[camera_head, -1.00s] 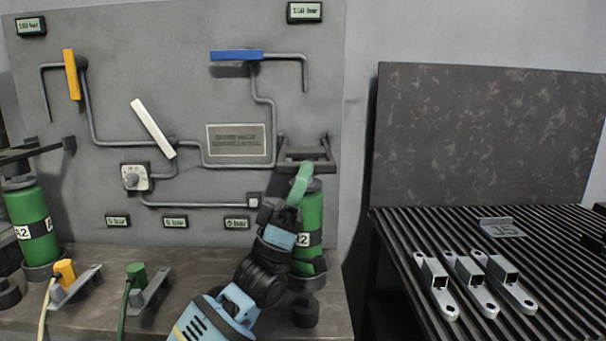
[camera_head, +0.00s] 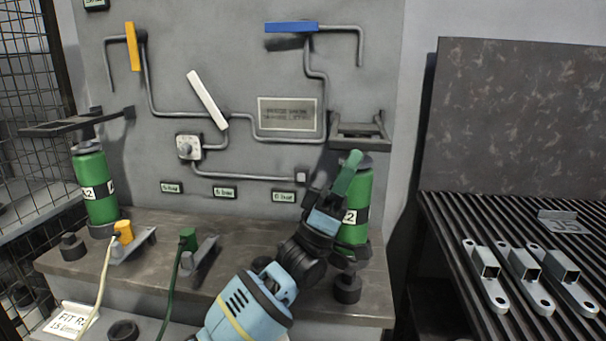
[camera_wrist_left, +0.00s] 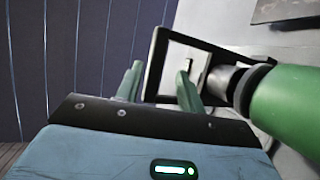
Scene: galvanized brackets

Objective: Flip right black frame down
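The right black frame (camera_head: 376,131) sticks out from the grey panel just above the right green cylinder (camera_head: 355,205). It looks raised, roughly level. My left gripper (camera_head: 349,172) is in front of that cylinder, its green fingertips just below the frame's front edge. In the left wrist view the two fingers (camera_wrist_left: 158,85) are apart. The frame (camera_wrist_left: 157,58) shows just beyond and between them, with the cylinder (camera_wrist_left: 290,105) close on the right. Contact between fingers and frame cannot be told. My right gripper is not in view.
A second black frame (camera_head: 70,125) sticks out above the left green cylinder (camera_head: 95,185). Yellow (camera_head: 122,232) and green (camera_head: 188,239) plugs with cables lie on the bench (camera_head: 232,240). A slatted table (camera_head: 450,235) with several brackets stands at right. A wire fence stands at left.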

